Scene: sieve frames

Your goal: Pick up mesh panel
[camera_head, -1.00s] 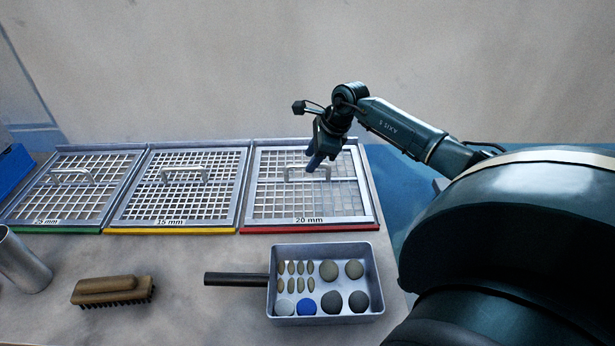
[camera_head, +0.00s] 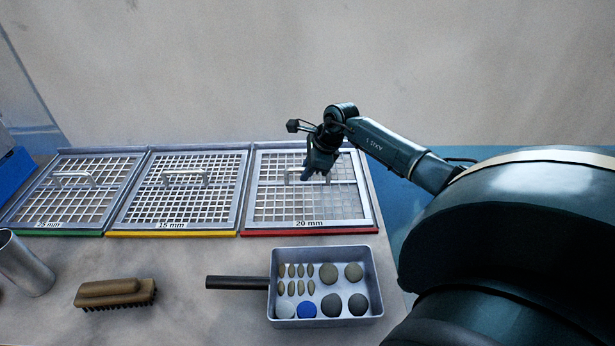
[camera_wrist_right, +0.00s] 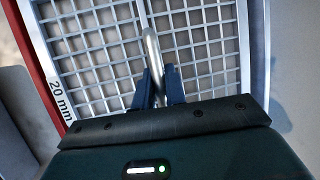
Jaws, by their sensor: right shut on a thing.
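Three mesh panels in metal frames lie side by side on the bench: the 25 mm panel (camera_head: 68,207) with a green front edge, the 15 mm panel (camera_head: 172,210) with a yellow one, and the 20 mm panel (camera_head: 272,212) with a red one. Each has a raised metal handle. My right gripper (camera_head: 308,177) is over the 20 mm panel. In the right wrist view its blue fingers (camera_wrist_right: 159,90) are shut on that panel's handle (camera_wrist_right: 151,48). The panel still lies flat in its place. My left gripper is not in view.
A metal pan (camera_head: 373,270) with several stones and a blue disc stands in front of the 20 mm panel. A wooden brush (camera_head: 112,288) and a metal cup (camera_head: 26,265) are at the front left. Bare bench lies between brush and pan.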

